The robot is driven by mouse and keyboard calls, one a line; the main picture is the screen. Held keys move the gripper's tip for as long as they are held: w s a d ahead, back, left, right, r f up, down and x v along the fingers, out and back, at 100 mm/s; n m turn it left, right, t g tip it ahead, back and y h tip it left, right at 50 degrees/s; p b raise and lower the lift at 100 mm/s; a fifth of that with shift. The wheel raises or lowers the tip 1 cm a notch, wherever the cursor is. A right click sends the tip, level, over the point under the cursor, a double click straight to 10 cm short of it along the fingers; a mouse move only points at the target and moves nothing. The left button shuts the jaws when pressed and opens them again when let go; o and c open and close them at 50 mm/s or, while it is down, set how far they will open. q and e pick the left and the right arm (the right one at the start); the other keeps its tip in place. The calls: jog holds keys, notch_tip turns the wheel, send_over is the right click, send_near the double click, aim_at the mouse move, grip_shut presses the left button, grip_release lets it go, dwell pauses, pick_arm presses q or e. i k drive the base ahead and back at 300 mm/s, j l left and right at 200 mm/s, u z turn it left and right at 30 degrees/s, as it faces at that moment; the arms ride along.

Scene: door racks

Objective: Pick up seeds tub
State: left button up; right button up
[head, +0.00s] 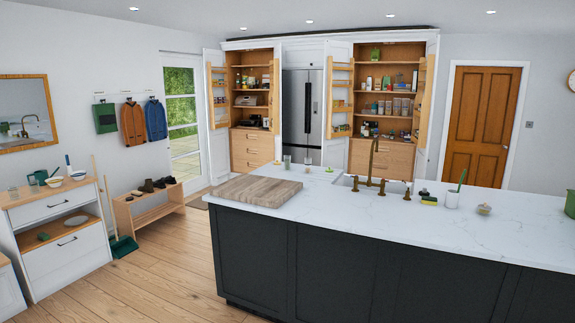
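I cannot pick out the seeds tub for certain. Many small jars, packets and tubs stand on the shelves of the right pantry cupboard (402,70) and the left pantry cupboard (254,57). They are too small to read from here. A small pale lidded pot (484,209) stands on the white island top, and I cannot tell what it holds. Both pantry cupboards have their doors open, with wooden door racks (341,96) holding small items. Neither of my grippers shows in the head view.
A dark island with a white worktop (355,210) fills the front right, between me and the cupboards. On it are a wooden board (254,190) and a brass tap (372,160). Wooden floor (165,255) is clear between the island and the left dresser (65,245). A broom leans there.

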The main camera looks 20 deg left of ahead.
aim_at(286, 158)
jog(key=u, duration=1.45)
jog(key=i, duration=0.85)
jog(key=i+u, duration=0.15)
jog(key=i, duration=0.7)
jog(key=i+j+u, duration=0.1)
jog(key=i+u, duration=0.25)
jog(key=i, duration=0.25)
jog(key=i+u, duration=0.35)
jog(key=i, duration=0.25)
jog(key=i+l+u, duration=0.35)
jog(key=i, duration=0.2)
jog(key=i+z, duration=0.25)
jog(key=i, duration=0.25)
jog(key=i+j+z, duration=0.2)
jog(key=i, duration=0.3)
jog(key=i+j+z, duration=0.25)
jog(key=i, duration=0.25)
jog(key=i+l+z, duration=0.25)
jog(key=i+z, duration=0.2)
jog(key=i, duration=0.2)
jog(key=i+z, duration=0.45)
jog(key=i, duration=0.15)
jog(key=i+j+z, duration=0.2)
jog(key=i+z, duration=0.25)
jog(key=i, duration=0.2)
jog(key=i+z, duration=0.35)
jog(key=i, duration=1.55)
jog(key=i+l+u, duration=0.15)
jog(key=i+u, duration=0.15)
jog(key=i, duration=0.95)
